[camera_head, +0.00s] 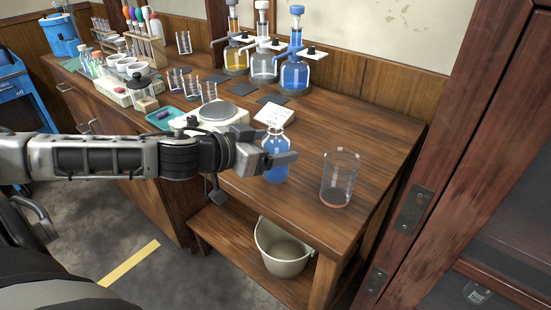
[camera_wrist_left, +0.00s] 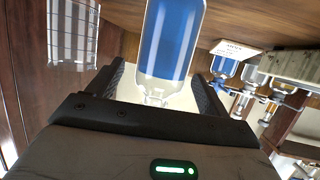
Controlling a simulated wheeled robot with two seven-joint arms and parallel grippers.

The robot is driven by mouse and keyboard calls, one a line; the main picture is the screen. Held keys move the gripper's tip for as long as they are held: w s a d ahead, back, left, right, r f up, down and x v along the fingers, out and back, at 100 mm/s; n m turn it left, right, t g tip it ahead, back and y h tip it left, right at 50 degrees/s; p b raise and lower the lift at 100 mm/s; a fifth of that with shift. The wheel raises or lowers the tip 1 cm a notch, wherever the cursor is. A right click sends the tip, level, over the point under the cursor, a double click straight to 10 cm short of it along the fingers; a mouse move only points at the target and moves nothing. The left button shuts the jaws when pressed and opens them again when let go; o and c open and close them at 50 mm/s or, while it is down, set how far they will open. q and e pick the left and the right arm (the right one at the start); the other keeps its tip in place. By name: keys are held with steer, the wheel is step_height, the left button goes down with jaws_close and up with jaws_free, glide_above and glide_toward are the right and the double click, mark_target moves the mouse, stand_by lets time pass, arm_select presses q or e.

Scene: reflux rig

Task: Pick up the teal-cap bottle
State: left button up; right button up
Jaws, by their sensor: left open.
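A clear bottle of blue liquid (camera_head: 274,163) stands on the wooden bench, near its front edge. I cannot make out a teal cap on it. My left gripper (camera_head: 284,157) is open, with its fingers at the bottle's upper part. In the left wrist view, the bottle (camera_wrist_left: 170,42) appears between the two spread fingers of my left gripper (camera_wrist_left: 160,88), with visible gaps beside it. My right gripper is not in view.
An empty glass beaker (camera_head: 340,180) stands right of the bottle. A white hotplate (camera_head: 218,112) and a label card (camera_head: 274,113) are behind. Stoppered flasks (camera_head: 295,75) line the back. A bucket (camera_head: 283,250) sits on the lower shelf.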

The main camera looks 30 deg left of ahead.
mark_target(282, 142)
arm_select(q)
steer(key=shift+p+x, duration=0.45)
steer(key=shift+x, duration=0.7)
steer(key=shift+w+d+f, duration=0.15)
steer(key=shift+w+f, duration=0.15)
steer(key=shift+w, duration=0.25)
steer(key=c, duration=1.2)
steer(key=shift+r, duration=0.1)
steer(key=shift+c, duration=0.5)
steer(key=shift+r+p, duration=0.2)
steer(key=shift+p, duration=0.15)
